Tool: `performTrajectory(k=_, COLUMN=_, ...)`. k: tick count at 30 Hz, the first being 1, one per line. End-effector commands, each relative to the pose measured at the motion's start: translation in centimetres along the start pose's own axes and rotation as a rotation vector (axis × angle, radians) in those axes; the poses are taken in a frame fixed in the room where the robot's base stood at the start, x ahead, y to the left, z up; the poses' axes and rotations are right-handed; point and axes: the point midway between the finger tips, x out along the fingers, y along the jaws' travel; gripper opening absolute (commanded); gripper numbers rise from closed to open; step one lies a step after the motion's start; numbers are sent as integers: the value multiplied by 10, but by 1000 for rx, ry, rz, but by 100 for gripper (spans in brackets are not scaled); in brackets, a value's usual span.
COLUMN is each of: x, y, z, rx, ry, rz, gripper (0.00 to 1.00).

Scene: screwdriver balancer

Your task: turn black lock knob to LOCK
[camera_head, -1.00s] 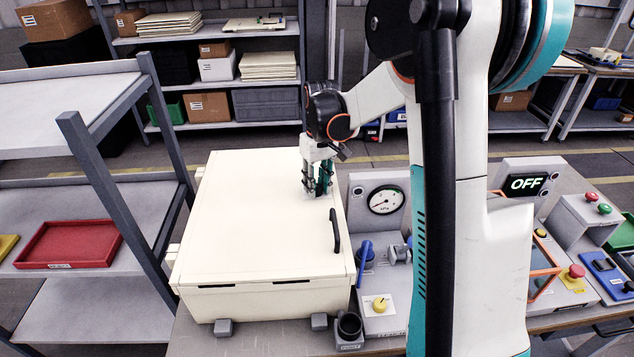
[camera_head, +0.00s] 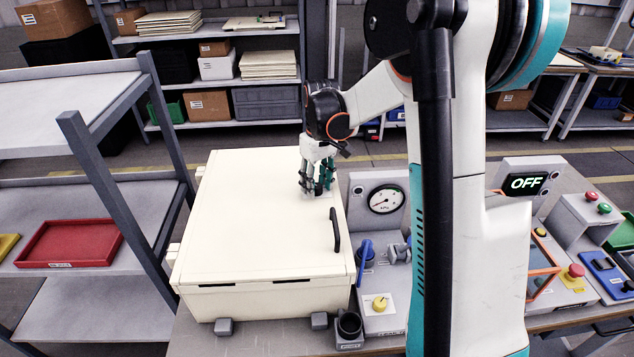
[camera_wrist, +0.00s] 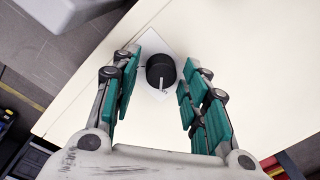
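The black lock knob (camera_wrist: 160,69) sits on a pale plate (camera_wrist: 156,43) on the cream lid of a large box (camera_head: 255,220). In the wrist view its white pointer mark lies towards the bottom of the picture. Small lettering on the plate is too small to read. My gripper (camera_wrist: 164,64) is open, with its teal finger pads on the left and right of the knob and a visible gap on each side. In the head view my gripper (camera_head: 318,188) points down at the lid's back right part and hides the knob.
A black handle (camera_head: 335,230) stands on the lid's right side. Right of the box are a pressure gauge (camera_head: 386,200), a blue lever (camera_head: 364,258) and a yellow knob (camera_head: 380,304). A display (camera_head: 527,184) reads OFF. A shelf with a red tray (camera_head: 70,243) is at left.

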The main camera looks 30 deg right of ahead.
Motion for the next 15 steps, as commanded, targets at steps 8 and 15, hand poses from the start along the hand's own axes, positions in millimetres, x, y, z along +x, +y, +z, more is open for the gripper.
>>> performTrajectory(k=8, x=0, y=0, z=0, rx=1, ry=-1, rz=0, gripper=47)
performTrajectory(k=15, x=-19, y=0, z=1, rx=1, ry=-1, rz=0, gripper=47)
